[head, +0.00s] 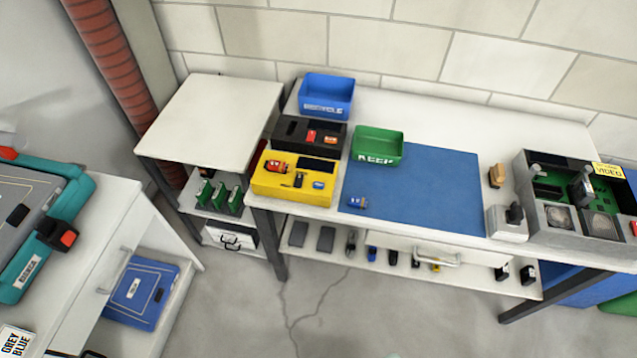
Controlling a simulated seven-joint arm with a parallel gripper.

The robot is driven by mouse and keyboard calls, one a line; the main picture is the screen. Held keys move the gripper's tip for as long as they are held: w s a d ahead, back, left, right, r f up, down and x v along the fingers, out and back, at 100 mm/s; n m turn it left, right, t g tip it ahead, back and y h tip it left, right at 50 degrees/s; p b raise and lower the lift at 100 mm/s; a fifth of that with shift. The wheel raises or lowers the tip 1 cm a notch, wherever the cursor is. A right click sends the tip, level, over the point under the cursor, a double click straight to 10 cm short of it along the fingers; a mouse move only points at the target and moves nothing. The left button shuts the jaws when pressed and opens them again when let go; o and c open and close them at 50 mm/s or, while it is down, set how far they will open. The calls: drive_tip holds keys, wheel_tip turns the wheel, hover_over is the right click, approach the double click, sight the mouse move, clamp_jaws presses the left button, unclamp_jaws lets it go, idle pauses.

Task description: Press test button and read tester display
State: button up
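A yellow box that looks like the tester (262,183) sits on the white workbench, left of the blue mat. A dark panel, probably its display (318,164), is on its top at the back right; no reading can be made out. A small blue spot, possibly the test button (318,184), is near its front right. A red and white battery-like cylinder (278,165) lies at its back left, and a small dark part (299,180) stands at its middle. A blue and red cylinder (358,202) lies on the mat. My gripper is not in view.
A black tray (286,129) with red and orange pieces is behind the tester. A blue bin (327,94) and a green bin marked KEEP (377,145) stand nearby. The blue mat (420,190) is mostly clear. A grey open station (560,215) is at right.

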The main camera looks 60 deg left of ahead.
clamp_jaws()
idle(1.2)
